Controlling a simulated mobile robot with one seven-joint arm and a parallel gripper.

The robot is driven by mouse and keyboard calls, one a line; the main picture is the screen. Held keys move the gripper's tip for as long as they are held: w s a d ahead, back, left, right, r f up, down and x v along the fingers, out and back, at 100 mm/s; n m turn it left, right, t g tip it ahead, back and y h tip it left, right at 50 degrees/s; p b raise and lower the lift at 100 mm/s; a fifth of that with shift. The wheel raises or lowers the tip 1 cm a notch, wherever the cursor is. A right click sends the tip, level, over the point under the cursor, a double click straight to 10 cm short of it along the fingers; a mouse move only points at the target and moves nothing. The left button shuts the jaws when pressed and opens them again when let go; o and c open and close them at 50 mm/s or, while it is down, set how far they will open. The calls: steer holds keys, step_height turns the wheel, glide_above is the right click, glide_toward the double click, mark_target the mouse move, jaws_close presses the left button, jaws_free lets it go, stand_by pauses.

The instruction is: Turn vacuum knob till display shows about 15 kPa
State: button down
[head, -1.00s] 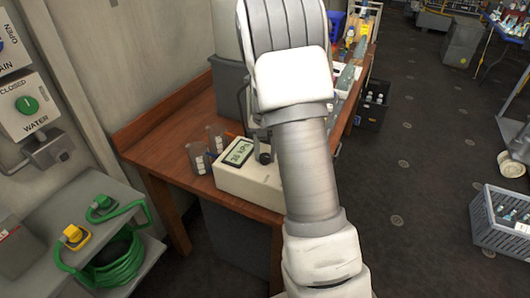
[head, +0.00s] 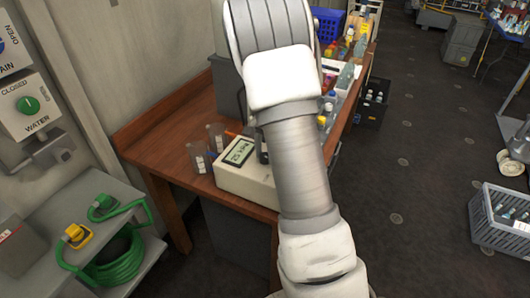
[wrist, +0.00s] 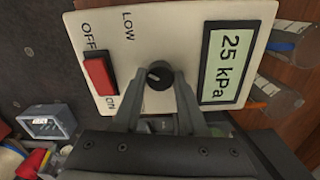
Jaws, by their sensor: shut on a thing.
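The vacuum unit is a cream box (head: 247,183) on the wooden bench in the head view. Its display (wrist: 220,65) reads 25 kPa in the wrist view; it also shows in the head view (head: 239,152). The black vacuum knob (wrist: 158,77) sits between the display and a red switch (wrist: 98,73) marked OFF and ON. LOW is printed near the knob. My gripper (wrist: 158,88) is shut on the knob, one finger on each side. In the head view my arm hides the knob and the gripper.
Two clear beakers (head: 197,158) stand beside the unit's left end. Several bottles and tools lie along the bench behind my arm. A black crate (head: 375,98) and a grey basket (head: 500,218) are on the floor at right.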

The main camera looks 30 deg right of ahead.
steer(key=shift+c, duration=2.2)
jaws_free()
step_height(320, 180, up, 17)
steer(key=shift+r+p, duration=0.2)
steer(key=shift+p, duration=0.15)
